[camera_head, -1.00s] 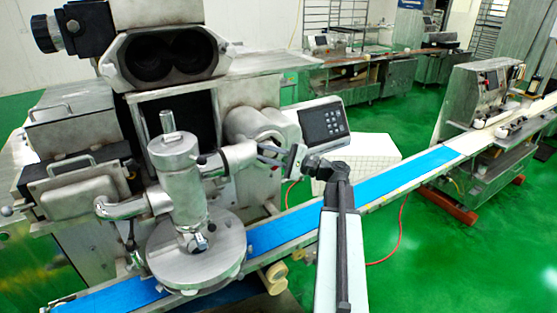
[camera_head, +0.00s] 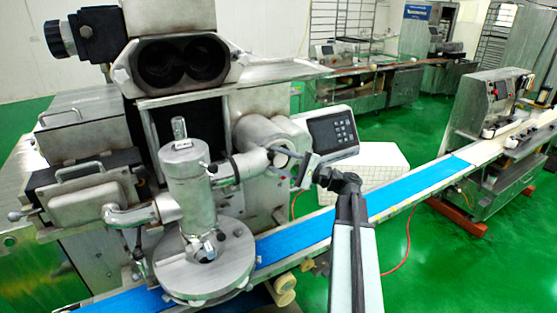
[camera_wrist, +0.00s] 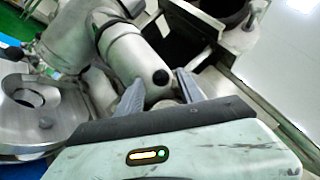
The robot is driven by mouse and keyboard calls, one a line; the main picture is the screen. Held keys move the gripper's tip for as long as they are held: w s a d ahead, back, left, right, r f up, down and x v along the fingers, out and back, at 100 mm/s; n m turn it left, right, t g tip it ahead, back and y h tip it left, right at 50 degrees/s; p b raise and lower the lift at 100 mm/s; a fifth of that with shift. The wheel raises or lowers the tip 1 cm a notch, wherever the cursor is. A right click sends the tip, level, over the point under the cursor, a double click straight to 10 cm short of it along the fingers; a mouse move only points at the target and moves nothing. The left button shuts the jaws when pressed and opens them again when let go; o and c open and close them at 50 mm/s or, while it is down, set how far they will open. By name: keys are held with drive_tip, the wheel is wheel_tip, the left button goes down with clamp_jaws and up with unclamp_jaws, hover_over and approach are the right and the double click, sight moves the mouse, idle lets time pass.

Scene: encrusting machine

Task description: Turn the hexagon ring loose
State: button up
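The filling head is a metal cylinder (camera_head: 188,190) with a side pipe (camera_head: 238,168) running right to the machine's round housing (camera_head: 268,135). My gripper (camera_head: 273,154) is at the right end of this pipe. In the wrist view, my gripper (camera_wrist: 158,94) has its two grey fingers apart, one on each side of the pipe end (camera_wrist: 138,62), which carries a black round spot. I cannot tell whether the fingers touch it. No hexagon outline shows clearly; a ring at the pipe end is partly hidden by the fingers and gripper body.
A round metal plate (camera_head: 205,262) sits under the cylinder. A blue conveyor belt (camera_head: 400,192) runs behind my arm to a second machine (camera_head: 490,105) at right. A control panel (camera_head: 332,130) stands close behind my gripper.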

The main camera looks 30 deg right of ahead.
drive_tip(key=b+v, duration=0.1)
drive_tip(key=v, duration=0.6)
drive_tip(key=shift+s+d+b, duration=0.3)
drive_tip(key=shift+b, duration=0.1)
drive_tip(key=shift+f, duration=0.1)
